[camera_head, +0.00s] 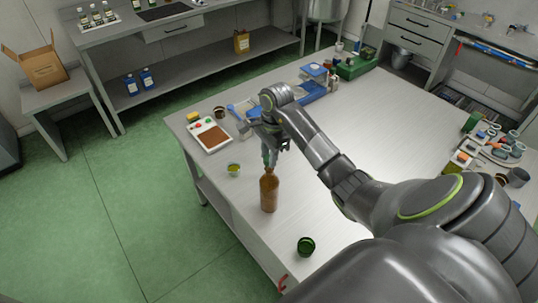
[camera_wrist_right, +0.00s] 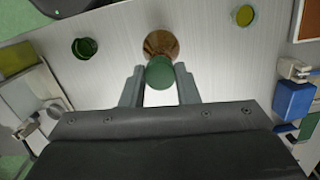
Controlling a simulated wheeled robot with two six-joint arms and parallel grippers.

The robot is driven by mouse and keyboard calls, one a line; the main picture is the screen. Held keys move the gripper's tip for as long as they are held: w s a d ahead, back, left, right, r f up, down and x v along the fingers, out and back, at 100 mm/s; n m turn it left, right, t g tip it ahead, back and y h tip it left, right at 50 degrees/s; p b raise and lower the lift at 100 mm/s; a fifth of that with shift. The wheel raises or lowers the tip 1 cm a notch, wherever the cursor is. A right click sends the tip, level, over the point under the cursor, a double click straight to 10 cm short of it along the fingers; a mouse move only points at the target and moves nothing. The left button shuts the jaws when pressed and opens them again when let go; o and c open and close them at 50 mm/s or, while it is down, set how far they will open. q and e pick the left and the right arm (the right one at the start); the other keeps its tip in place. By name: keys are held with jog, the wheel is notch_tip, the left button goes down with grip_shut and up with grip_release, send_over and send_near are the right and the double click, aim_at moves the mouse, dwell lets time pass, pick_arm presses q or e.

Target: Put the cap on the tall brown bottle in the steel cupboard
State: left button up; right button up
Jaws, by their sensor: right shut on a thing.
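The tall brown bottle (camera_head: 268,194) stands upright on the steel table near its front left edge. It also shows from above in the right wrist view (camera_wrist_right: 159,42). My right gripper (camera_head: 270,160) is over the bottle's neck, pointing down. In the right wrist view its fingers are shut on a round green cap (camera_wrist_right: 159,73), which overlaps the bottle's near side. Whether the cap touches the bottle's mouth I cannot tell. No cupboard around the bottle shows. My left gripper is not in view.
A green jar (camera_head: 306,246) and a small cup of yellow-green liquid (camera_head: 233,169) stand near the bottle. A white device with a brown panel (camera_head: 212,138) is at the table's left corner. Several small items crowd the right side (camera_head: 486,150). The table's middle (camera_head: 380,125) is bare.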

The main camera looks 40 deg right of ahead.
jog(key=shift+f+b, duration=1.1)
jog(key=shift+b, duration=1.1)
dwell(1.7)
jog(key=o, duration=1)
jog(key=shift+c, duration=1)
